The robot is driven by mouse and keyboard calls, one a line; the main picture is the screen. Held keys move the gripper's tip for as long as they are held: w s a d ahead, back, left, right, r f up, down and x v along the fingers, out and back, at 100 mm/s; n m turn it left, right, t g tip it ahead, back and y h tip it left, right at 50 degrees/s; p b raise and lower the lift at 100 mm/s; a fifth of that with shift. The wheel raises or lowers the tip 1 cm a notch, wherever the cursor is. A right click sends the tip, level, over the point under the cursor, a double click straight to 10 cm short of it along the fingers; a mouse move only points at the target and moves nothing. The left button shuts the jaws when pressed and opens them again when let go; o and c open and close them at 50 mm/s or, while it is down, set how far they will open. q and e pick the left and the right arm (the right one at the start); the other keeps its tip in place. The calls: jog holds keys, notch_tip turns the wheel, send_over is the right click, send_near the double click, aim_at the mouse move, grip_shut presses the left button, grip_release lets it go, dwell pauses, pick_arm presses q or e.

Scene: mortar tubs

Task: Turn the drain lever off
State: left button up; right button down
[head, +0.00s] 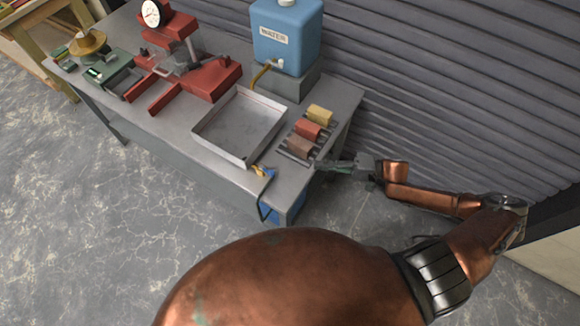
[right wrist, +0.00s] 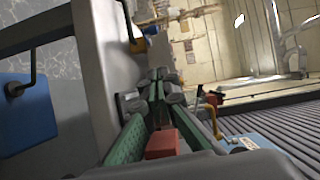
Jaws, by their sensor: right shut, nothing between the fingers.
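The drain valve (head: 258,170) is a small brass fitting at the near right corner of the metal tray (head: 201,138). Its blue drain lever (head: 267,173) sits on top, small in the head view. A dark hose runs from it down over the table edge. In the right wrist view, a yellow and blue fitting (right wrist: 149,31) shows beyond the fingertips; it looks like this valve. My right gripper (head: 322,165) is shut and empty, at the table's right end beside the sponge rack, right of the lever and apart from it. It also shows in the right wrist view (right wrist: 158,76). My left gripper is out of view.
A rack with yellow (head: 320,114), red (head: 307,131) and brown (head: 299,146) blocks stands between tray and gripper. A blue water tank (head: 287,45) with a brass tap stands behind. A blue tub (head: 293,208) is below the table end. A shutter wall is at right.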

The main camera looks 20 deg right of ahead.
send_near(266, 170)
jog(key=w+r, duration=0.2)
jog(key=shift+w+d+r+p, duration=0.15)
jog(key=shift+w+p, duration=0.1)
jog(key=shift+p, duration=0.15)
jog(key=shift+s+a, duration=0.25)
jog(key=shift+a, duration=0.3)
jog(key=shift+s+a, duration=0.25)
jog(key=shift+a, duration=0.35)
jog(key=shift+s+a+p, duration=0.2)
jog(key=shift+a+p, duration=0.1)
jog(key=shift+a, duration=0.05)
jog(key=shift+a+f, duration=0.2)
jog(key=shift+a, duration=0.1)
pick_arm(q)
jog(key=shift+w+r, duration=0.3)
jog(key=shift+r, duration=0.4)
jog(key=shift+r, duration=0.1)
